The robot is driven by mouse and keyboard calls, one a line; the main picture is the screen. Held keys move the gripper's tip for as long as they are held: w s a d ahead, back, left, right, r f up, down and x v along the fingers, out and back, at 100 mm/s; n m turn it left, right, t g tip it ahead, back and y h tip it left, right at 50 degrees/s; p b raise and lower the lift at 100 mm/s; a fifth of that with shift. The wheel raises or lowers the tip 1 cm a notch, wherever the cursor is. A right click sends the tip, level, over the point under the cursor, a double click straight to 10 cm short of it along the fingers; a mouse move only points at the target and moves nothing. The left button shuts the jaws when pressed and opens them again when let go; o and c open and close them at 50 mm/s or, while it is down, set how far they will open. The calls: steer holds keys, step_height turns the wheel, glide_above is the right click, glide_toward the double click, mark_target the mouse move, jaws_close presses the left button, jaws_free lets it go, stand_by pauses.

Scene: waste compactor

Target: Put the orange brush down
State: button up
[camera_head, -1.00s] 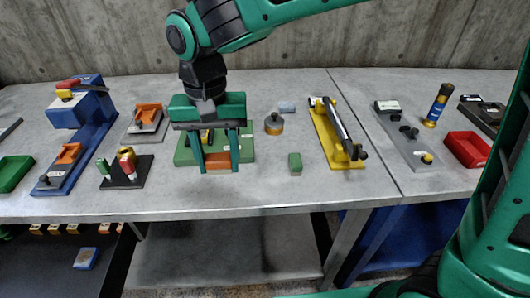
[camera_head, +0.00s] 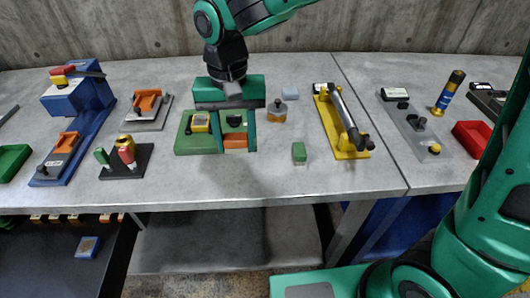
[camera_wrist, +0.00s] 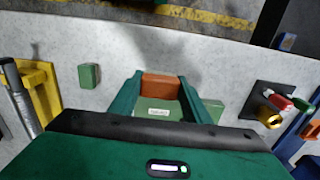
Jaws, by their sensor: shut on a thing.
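My gripper (camera_head: 236,147) is shut on the orange brush (camera_head: 236,140), which shows as an orange-brown block between the two green fingers. The wrist view also shows the brush (camera_wrist: 160,86) held between the fingertips. The gripper is over the right part of a green base plate (camera_head: 186,147) on the grey bench. In the wrist view the labelled green plate (camera_wrist: 160,109) shows between the fingers behind the brush. I cannot tell whether the brush touches the plate or the bench.
A small green block (camera_head: 299,153), a round amber-based jar (camera_head: 277,111) and a yellow fixture with a bar (camera_head: 350,154) stand to the right. A black stand (camera_head: 134,168) is at left. Bench between is clear.

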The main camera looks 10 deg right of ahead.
glide_above(266, 161)
step_height(266, 161, down, 5)
steer(key=shift+a+r, duration=0.1)
steer(key=shift+a, duration=0.05)
steer(key=shift+f, duration=2.1)
steer(key=shift+f, duration=0.1)
steer(key=o, duration=1)
step_height(266, 161, up, 12)
steer(key=shift+r, duration=0.1)
